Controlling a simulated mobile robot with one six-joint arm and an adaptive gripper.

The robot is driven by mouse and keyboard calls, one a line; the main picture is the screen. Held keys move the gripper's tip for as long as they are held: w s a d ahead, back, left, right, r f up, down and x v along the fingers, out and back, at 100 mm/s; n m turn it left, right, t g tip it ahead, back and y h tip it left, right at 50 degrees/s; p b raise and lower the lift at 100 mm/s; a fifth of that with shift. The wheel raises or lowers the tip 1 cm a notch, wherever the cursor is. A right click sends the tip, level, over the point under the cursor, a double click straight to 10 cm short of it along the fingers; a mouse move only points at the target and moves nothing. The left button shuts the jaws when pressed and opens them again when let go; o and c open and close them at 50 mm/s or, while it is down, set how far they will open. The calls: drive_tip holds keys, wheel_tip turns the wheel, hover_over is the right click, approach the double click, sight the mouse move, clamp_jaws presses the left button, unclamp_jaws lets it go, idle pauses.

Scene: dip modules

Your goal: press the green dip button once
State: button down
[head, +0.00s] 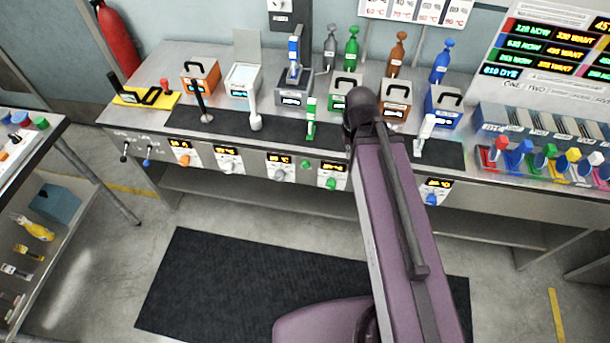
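The front panel of the steel bench carries a small green button (306,164) and, to its right, a green knob (330,184) under a lit display. I cannot tell for sure which of the two is the dip button. A green-and-white upright handle (311,120) stands on the dark strip above them. A green module box (345,82) with a black handle sits behind. My purple arm rises from the bottom to a dark joint over the bench, right of these green parts. No gripper fingers are visible.
Other knobs, orange (184,160), white (228,167) and blue (431,199), line the bench front. Upright white handles (254,112) stand on the bench.

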drive_tip(key=shift+f+b, duration=1.25)
drive_tip(key=shift+f, duration=0.65)
drive_tip(key=shift+a, duration=0.1)
